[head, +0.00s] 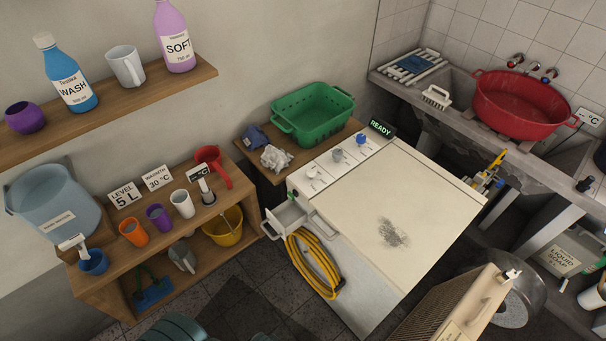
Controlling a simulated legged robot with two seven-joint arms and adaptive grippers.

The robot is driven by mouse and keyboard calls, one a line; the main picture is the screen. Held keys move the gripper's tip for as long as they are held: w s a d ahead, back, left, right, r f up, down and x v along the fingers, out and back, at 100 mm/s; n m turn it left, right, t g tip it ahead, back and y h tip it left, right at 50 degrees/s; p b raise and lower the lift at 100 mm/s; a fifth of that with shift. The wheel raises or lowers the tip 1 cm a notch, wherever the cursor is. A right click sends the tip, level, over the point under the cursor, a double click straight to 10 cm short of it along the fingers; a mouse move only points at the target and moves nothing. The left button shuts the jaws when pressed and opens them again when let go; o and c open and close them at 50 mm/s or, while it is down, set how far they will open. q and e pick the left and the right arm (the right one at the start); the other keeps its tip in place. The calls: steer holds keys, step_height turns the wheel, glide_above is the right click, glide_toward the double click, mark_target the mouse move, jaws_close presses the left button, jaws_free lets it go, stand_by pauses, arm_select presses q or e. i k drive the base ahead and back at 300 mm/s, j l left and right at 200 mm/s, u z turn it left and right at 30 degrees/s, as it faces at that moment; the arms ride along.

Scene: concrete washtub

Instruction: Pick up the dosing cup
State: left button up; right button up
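No cup carries a readable name that marks it as the dosing cup, so I cannot tell which it is. On the lower wooden shelf stand an orange cup (133,233), a purple cup (159,217) and a white cup (182,204) in a row. A small blue cup (93,262) stands at that shelf's front left. On the upper shelf are a round purple cup (25,117) and a white mug or jug (126,67), between and beside the bottles. Neither of my grippers can be made out.
A white top-loading washer (400,215) fills the middle, its small drawer (290,218) pulled out. A yellow hose (313,262) hangs at its front. A light-blue bucket (55,205) and a red jug (213,165) flank the cups. A ribbed panel (455,308) stands at lower right.

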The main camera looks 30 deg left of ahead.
mark_target(124, 61)
steer(key=u, duration=1.95)
